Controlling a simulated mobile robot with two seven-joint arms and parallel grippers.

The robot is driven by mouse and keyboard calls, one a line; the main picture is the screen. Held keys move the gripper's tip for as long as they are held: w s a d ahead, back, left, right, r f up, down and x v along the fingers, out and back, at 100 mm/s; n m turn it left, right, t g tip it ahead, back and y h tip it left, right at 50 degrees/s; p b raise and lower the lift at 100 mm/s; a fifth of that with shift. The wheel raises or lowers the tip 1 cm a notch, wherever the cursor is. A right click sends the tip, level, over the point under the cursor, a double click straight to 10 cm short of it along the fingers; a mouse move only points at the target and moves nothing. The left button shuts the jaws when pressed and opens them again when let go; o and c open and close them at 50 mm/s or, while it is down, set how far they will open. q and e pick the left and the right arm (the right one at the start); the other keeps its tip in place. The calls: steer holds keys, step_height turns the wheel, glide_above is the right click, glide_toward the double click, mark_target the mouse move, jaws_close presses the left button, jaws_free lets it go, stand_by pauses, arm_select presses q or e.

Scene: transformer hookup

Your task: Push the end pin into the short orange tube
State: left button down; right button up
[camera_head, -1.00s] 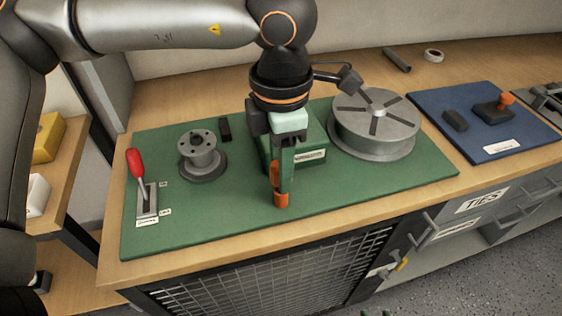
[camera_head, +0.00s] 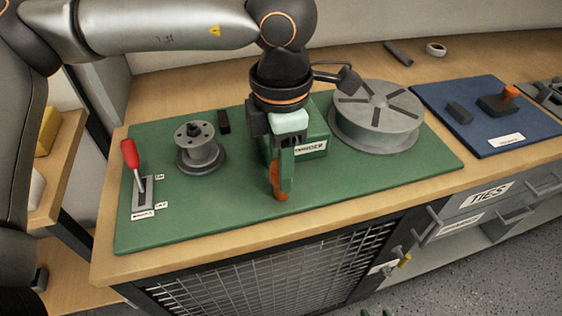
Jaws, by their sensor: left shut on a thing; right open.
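My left gripper (camera_head: 281,186) points down over the front middle of the green mat (camera_head: 225,215), in front of the green transformer box (camera_head: 313,142). Its green fingers are shut on an orange piece (camera_head: 276,181), which shows beside and below them. I cannot tell whether this piece is the short orange tube, nor whether its lower end touches the mat. I cannot make out the end pin; the fingers may hide it. Two green fingertips of my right gripper (camera_head: 376,313) show at the bottom edge, apart and empty, in front of the bench.
A red-handled lever (camera_head: 130,154) and a grey spool (camera_head: 200,148) stand left on the mat. A large grey reel (camera_head: 377,115) stands at the right. A blue mat (camera_head: 470,138) with small dark parts lies further right. The mat's front strip is clear.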

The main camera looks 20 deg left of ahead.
arm_select(q)
steer(key=shift+f, duration=0.1)
arm_select(e)
steer(key=shift+f, duration=0.35)
arm_select(q)
steer(key=shift+c, duration=2.2)
jaws_free()
steer(key=shift+o, duration=0.3)
arm_select(e)
steer(key=shift+w+r, duration=0.1)
steer(key=shift+r, duration=0.15)
arm_select(q)
steer(key=shift+r+p, duration=1.65)
steer(key=shift+r, duration=0.9)
arm_select(e)
step_height(320, 180, up, 3)
steer(key=shift+f, duration=0.1)
